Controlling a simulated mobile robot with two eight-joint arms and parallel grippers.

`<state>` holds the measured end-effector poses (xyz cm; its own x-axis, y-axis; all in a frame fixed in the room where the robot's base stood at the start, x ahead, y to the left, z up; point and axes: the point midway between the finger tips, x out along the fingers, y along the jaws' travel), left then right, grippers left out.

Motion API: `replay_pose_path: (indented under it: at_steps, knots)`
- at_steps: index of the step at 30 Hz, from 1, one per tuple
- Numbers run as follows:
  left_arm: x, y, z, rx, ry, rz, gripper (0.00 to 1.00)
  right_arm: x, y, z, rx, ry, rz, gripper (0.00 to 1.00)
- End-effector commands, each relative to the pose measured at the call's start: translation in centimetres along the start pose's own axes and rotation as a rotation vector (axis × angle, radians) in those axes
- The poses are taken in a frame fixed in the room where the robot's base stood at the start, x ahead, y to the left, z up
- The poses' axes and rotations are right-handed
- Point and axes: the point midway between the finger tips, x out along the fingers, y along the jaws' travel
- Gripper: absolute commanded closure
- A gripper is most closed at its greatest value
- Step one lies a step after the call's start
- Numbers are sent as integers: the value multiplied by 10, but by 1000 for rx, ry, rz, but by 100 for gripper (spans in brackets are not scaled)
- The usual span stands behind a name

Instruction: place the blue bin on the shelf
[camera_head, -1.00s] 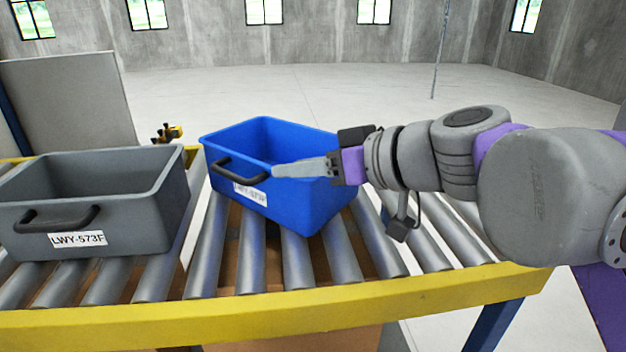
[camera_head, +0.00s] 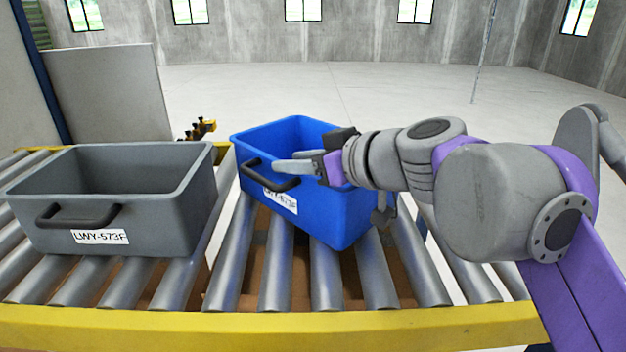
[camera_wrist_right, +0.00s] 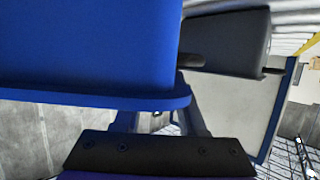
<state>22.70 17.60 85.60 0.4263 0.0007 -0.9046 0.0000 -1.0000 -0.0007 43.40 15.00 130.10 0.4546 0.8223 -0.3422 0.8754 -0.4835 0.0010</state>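The blue bin (camera_head: 340,215) stands upright and slightly turned on the roller conveyor, with a black front handle (camera_head: 268,178) and a white label (camera_head: 281,200). My right gripper (camera_head: 290,167) reaches across from the right, its fingers overlapping the handle end in the head view. In the right wrist view the blue bin (camera_wrist_right: 90,45) fills the upper left. There the two fingers of my right gripper (camera_wrist_right: 160,118) stand apart near the bin's rim. Their tips are partly hidden, and I cannot tell whether they touch the handle. My left gripper is out of view. No shelf is recognisable.
A grey bin (camera_head: 185,205) labelled LWY-573F stands left of the blue bin, with a small gap between them. The conveyor's yellow rail (camera_head: 270,325) runs along the front. A grey panel (camera_head: 105,95) stands behind at left. The floor (camera_head: 400,90) beyond is clear.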

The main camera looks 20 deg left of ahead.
Motion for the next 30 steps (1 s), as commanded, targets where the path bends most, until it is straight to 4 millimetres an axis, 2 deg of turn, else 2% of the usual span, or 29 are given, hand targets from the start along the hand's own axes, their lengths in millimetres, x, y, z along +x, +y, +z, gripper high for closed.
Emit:
replay_pose_path:
  at_steps: [3,6,12,14,19,30]
  knots:
    - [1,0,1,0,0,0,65,20,-2,-1,0,1,-2,60]
    - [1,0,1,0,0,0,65,29,-1,0,-1,0,0,60]
    - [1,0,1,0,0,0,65,30,-1,0,0,0,1,60]
    - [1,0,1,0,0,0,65,30,-1,0,0,0,1,69]
    - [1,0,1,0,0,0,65,30,-1,0,0,0,1,100]
    - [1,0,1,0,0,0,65,29,-1,0,0,0,1,100]
